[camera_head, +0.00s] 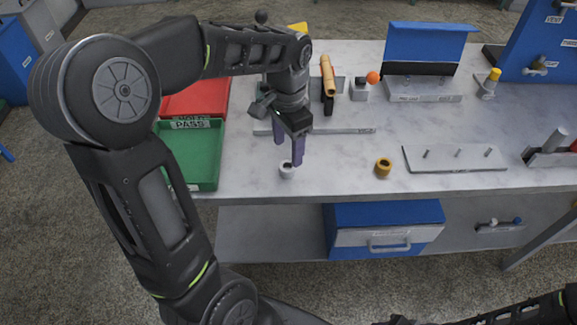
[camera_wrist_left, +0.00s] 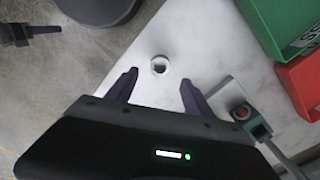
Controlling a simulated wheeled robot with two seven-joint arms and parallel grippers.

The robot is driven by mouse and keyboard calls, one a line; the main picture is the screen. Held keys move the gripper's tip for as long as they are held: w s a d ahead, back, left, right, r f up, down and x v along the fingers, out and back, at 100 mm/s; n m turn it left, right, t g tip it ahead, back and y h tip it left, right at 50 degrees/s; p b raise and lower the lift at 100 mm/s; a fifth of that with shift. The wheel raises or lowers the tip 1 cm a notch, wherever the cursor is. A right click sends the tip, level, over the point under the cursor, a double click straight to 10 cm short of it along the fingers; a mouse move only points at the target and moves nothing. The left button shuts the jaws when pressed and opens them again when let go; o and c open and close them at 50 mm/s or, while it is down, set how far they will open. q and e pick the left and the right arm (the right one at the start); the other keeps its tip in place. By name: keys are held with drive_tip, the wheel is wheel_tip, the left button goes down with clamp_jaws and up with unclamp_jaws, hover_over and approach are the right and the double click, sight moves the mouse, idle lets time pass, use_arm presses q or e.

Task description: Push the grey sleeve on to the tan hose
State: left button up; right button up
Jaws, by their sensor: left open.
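The grey sleeve (camera_head: 287,171) is a small pale ring standing on the table near its front edge, its hole facing up. It also shows in the left wrist view (camera_wrist_left: 159,64), just beyond the fingertips. My left gripper (camera_head: 289,154) points down over the sleeve, open and empty, with its two fingers apart; the left wrist view shows both fingers (camera_wrist_left: 158,80) spread on either side of the line to the sleeve. Only part of my right arm shows, at the bottom right.
A mustard ring (camera_head: 383,168) stands to the right of the sleeve. A plate with pegs (camera_head: 455,167) lies further right. Green (camera_head: 191,177) and red (camera_head: 208,103) trays lie at the left. The table between sleeve and mustard ring is clear.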

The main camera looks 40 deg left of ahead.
sight(287, 164)
use_arm(q)
drive_tip(key=shift+f, duration=0.8)
drive_tip(key=shift+s+f+p, duration=0.1)
drive_tip(key=shift+f+p, duration=0.2)
drive_tip(key=shift+f, duration=2.3)
drive_tip(key=c, duration=1.3)
drive_tip(key=shift+o, duration=0.2)
wheel_tip(287, 164, up, 10)
